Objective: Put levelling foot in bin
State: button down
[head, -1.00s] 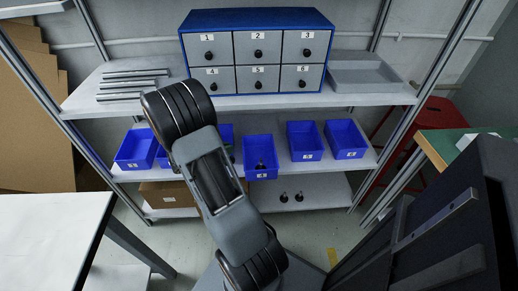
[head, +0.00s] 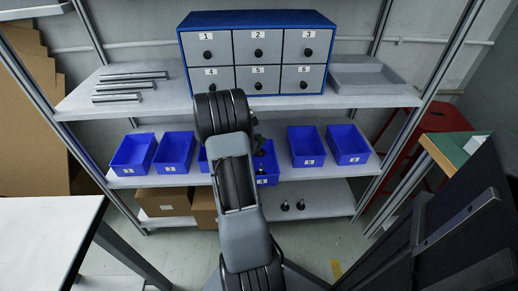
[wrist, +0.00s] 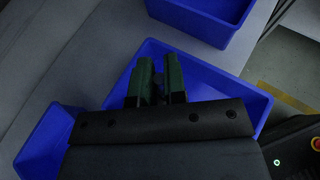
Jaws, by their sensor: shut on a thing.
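My gripper (wrist: 160,82) has its two green-faced fingers close together over a blue bin (wrist: 200,85) in the wrist view. It is shut on a small dark thing, probably a levelling foot; its shape is mostly hidden by the fingers. In the head view the gripper (head: 258,146) shows just right of my arm, above the middle blue bin (head: 267,180). Two black levelling feet, one (head: 285,206) and another (head: 300,204), stand upright on the bottom shelf. I cannot tell what lies inside the bin under the gripper.
Two blue bins (head: 306,146) (head: 347,144) stand to the right and others (head: 132,154) (head: 175,152) to the left. Above are a drawer cabinet (head: 257,20), metal bars (head: 124,98) and a grey tray (head: 366,72). Cardboard boxes (head: 165,201) sit on the bottom shelf.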

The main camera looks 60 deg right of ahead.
jog(key=shift+f+b, duration=0.6)
jog(key=shift+f, duration=1.1)
jog(key=shift+f+b, duration=0.55)
jog(key=shift+f, duration=0.1)
jog(key=c, duration=1.2)
grip_release()
jog(key=shift+o, duration=0.2)
jog(key=shift+r, duration=0.1)
